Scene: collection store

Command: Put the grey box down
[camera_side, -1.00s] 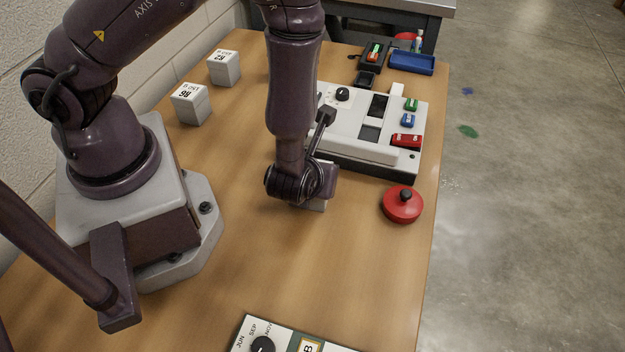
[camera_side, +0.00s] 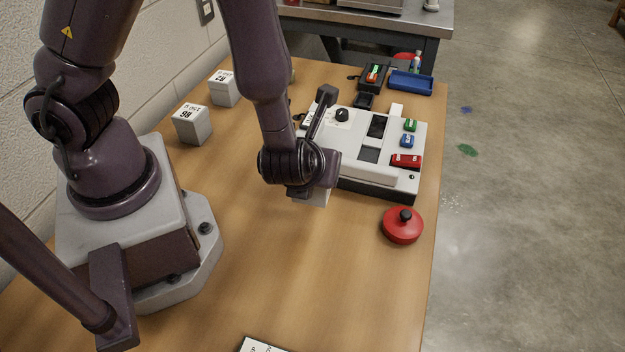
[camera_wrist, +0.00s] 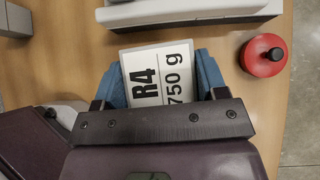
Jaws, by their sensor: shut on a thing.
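My gripper (camera_wrist: 160,92) is shut on a grey box (camera_wrist: 158,75) with a white label reading "R4 750 g". The blue finger pads press on its left and right sides. In the side view, the pale lower part of the box (camera_side: 316,197) shows beneath my gripper, just in front of the white machine. It appears raised a little above the table, though the gap is hard to judge. The rest of the box is hidden by my gripper.
The white machine (camera_side: 350,145) stands behind the box. A red lid with a black knob (camera_side: 402,228) lies to the right, near the table edge. Two grey labelled blocks (camera_side: 191,127) (camera_side: 223,92) stand at the back left. The table front (camera_side: 290,285) is mostly clear.

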